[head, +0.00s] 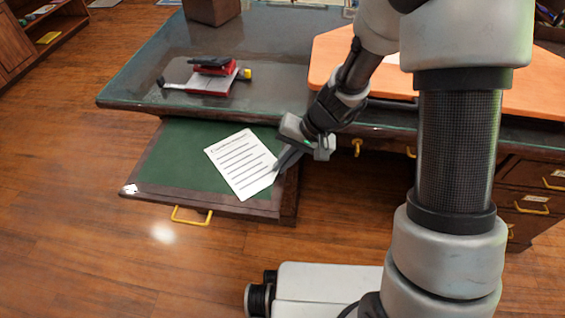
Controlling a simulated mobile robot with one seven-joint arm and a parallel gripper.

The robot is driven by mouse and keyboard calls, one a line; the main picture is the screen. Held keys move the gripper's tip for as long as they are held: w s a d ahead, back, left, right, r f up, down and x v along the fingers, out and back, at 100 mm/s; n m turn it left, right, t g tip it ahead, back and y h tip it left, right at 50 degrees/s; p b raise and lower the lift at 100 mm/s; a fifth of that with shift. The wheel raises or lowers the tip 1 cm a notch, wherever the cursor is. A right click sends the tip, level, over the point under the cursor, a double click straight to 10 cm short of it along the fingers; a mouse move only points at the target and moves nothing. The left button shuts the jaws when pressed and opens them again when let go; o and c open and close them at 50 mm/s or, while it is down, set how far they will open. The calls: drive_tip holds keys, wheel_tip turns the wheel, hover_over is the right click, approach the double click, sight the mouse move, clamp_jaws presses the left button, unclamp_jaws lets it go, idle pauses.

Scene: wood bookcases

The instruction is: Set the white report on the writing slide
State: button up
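The white report (241,164), a sheet with a heading and several dark lines, shows over the green surface of the writing slide (170,160), slightly turned. It looks flat on the slide; whether an edge is raised I cannot tell. The slide is pulled out from under the desk top and has a yellow handle (191,217) at its front. My gripper (284,160) is at the report's right edge, its dark fingers pointing down and left. The fingers overlap the sheet's lower right edge in view. I cannot tell whether they hold the paper or are apart.
The glass-topped desk (280,60) carries a red and black stapler on papers (212,75), a brown box (211,10) and an orange board (330,55). Drawers (530,200) are at the right. The wood floor (80,240) is clear at the left.

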drive_tip(key=o, duration=0.3)
drive_tip(key=shift+r, duration=0.1)
